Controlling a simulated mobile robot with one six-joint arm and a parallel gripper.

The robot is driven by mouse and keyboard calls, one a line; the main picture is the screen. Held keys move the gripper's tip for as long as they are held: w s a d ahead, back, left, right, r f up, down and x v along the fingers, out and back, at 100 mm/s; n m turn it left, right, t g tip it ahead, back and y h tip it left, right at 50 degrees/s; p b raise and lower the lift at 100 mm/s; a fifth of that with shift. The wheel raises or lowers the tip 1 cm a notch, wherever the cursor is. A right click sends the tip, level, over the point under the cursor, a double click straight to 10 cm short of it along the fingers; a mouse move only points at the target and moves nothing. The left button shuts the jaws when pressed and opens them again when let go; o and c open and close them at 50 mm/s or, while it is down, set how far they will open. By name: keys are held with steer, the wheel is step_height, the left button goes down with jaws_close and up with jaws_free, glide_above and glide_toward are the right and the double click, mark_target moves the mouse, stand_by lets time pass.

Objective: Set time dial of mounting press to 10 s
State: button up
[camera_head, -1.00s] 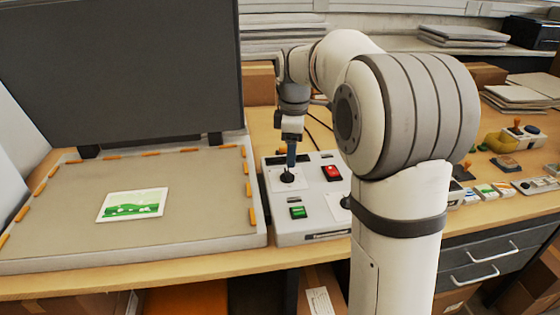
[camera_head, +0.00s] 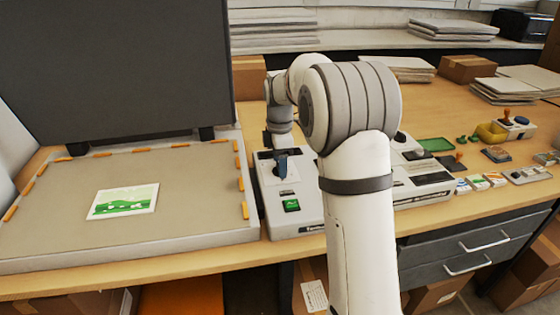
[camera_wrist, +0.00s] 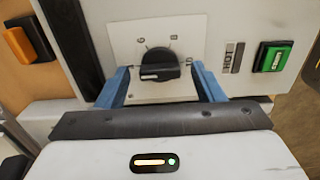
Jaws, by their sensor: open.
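The mounting press (camera_head: 40,243) stands at the left with its dark lid (camera_head: 120,70) raised. Its pale control box (camera_head: 310,217) sits to the right of the bed. In the wrist view, a black dial (camera_wrist: 158,66) sits on a white plate (camera_wrist: 120,35) with printed marks; a 10 seems to stand at its right. A white line on the knob lies toward the left. My gripper (camera_wrist: 161,76) is open, with one blue finger on each side of the dial; I cannot tell whether they touch it. In the head view, my gripper (camera_head: 282,167) hides most of the dial.
A green switch (camera_head: 291,205) is close by on the box; it also shows in the wrist view (camera_wrist: 273,57). A green-and-white print (camera_head: 124,201) lies on the bed between orange strips. Another device (camera_head: 425,185) stands right of my arm. Stamps and small boxes (camera_head: 480,181) lie farther right.

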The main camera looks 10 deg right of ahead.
steer(key=shift+c, duration=0.4)
steer(key=c, duration=0.9)
